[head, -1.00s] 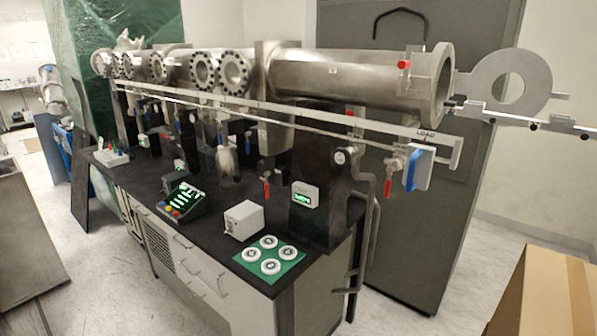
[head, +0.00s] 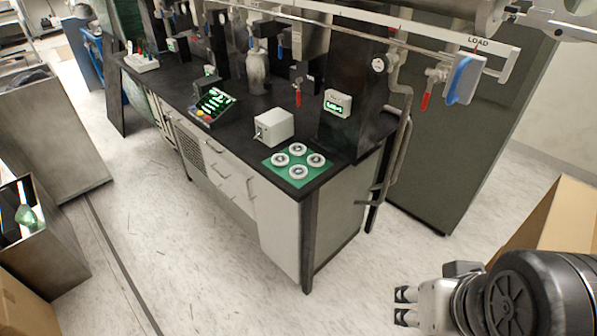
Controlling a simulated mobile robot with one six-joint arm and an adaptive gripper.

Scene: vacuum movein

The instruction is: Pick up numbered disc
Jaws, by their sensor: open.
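Several white numbered discs lie flat on a green mat (head: 270,161) at the near right corner of the black bench. They are the back disc (head: 298,149), the left disc (head: 280,160), the right disc (head: 316,160) and the front disc (head: 298,172). Their numbers are too small to read. My gripper (head: 402,306) is at the lower right, in front of and well below the bench corner in the picture. Its two dark fingertips point left, apart and empty. It is far from the discs.
A white box (head: 274,127) stands behind the mat, and a lit control panel (head: 213,105) is further left. A steel pipe frame (head: 397,150) rises at the bench's right end. A cardboard box (head: 555,215) stands at the right. The floor before the bench is clear.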

